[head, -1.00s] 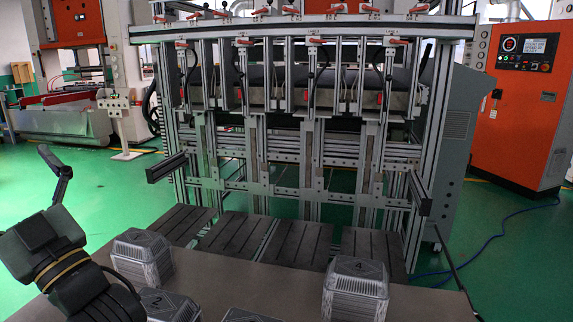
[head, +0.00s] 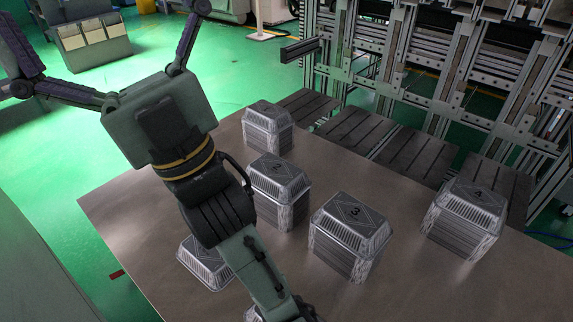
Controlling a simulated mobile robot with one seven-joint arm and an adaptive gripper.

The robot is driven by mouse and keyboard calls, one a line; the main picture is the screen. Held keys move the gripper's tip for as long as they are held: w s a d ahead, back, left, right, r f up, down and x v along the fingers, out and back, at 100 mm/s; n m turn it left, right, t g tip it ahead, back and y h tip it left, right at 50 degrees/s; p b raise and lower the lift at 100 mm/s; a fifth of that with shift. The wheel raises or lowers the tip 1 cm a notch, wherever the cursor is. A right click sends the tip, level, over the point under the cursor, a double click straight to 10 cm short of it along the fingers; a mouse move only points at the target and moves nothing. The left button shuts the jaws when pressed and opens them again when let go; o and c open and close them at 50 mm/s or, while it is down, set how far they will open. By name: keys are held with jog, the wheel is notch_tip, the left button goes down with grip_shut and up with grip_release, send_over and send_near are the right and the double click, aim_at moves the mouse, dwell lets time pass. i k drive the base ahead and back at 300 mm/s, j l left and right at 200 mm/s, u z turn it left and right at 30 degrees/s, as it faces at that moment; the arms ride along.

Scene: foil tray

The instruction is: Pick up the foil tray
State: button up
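A low silver foil tray (head: 200,270) lies upside down on the brown table (head: 130,215), partly hidden behind my arm. Taller stacks of upturned foil trays stand to its right: one at the back (head: 268,130), one marked 2 (head: 280,190), one marked 3 (head: 349,238) and one marked 4 (head: 466,220). A bit of another foil piece (head: 252,314) shows at the bottom edge beside my arm. My gripper (head: 100,22) is at the upper left, beyond the table's far left edge in the picture. Its fingers are spread wide and nothing is between them. The fingertips are cut off or near the frame edge.
A metal frame rig (head: 440,90) with slotted dark plates (head: 357,128) stands behind the table at the right. A grey cabinet (head: 90,40) stands on the green floor (head: 60,165) at the back left. The table's left part is bare.

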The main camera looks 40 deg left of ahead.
aim_at(209, 266)
jog(key=j+u, duration=0.1)
jog(key=u, duration=0.35)
jog(key=j+u, duration=0.15)
jog(key=u, duration=0.3)
jog(key=j+u, duration=0.1)
jog(key=u, duration=0.35)
jog(key=z, duration=1.1)
jog(key=u, duration=1.1)
jog(key=k+j, duration=0.05)
